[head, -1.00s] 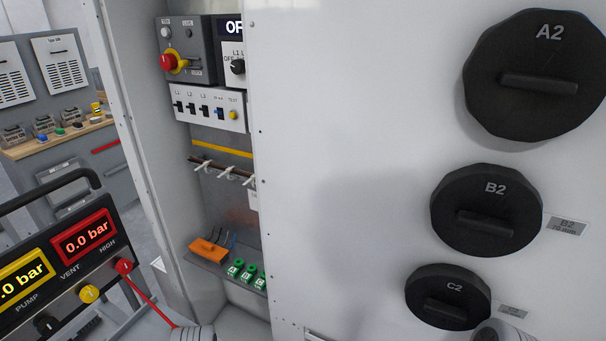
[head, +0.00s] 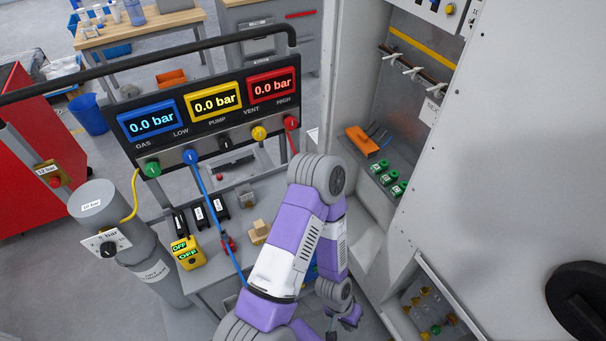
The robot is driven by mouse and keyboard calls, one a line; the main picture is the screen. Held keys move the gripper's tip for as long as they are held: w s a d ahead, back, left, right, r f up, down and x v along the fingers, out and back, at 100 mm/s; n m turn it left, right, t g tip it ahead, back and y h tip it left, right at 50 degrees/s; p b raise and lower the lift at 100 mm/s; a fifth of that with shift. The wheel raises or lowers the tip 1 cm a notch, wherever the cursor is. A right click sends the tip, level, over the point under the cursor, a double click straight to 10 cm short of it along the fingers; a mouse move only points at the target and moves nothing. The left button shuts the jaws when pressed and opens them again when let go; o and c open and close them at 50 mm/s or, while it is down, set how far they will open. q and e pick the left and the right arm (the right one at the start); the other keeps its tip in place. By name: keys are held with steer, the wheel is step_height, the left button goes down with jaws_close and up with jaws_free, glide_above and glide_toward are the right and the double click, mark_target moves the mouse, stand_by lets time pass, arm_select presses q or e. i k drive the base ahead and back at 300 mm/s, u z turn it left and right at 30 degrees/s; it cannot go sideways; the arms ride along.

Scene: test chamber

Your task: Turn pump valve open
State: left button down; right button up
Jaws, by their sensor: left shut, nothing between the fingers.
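The pump valve is a black knob (head: 226,144) under the PUMP label on the gauge panel (head: 215,105). It sits between a blue knob (head: 190,156) at LOW and a yellow knob (head: 259,133) at VENT. A green knob (head: 152,168) is at GAS and a red knob (head: 291,122) at HIGH. All three displays read 0.0 bar. My left gripper (head: 345,322) is low at the bottom centre, partly behind my purple arm, well apart from the panel. It is shut and empty. My right gripper is out of view.
A blue hose (head: 208,205) and a yellow hose (head: 132,195) hang from the panel. A grey cylinder (head: 130,245) and a yellow OFF box (head: 187,252) stand below. An open white cabinet (head: 480,150) is at right. A black handrail (head: 150,65) crosses above the panel.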

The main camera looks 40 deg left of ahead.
mark_target(225, 145)
steer(key=k, duration=0.5)
steer(key=u, duration=3.3)
steer(key=k, duration=0.95)
steer(key=z, duration=1)
steer(key=i, duration=1)
steer(key=u, duration=1.3)
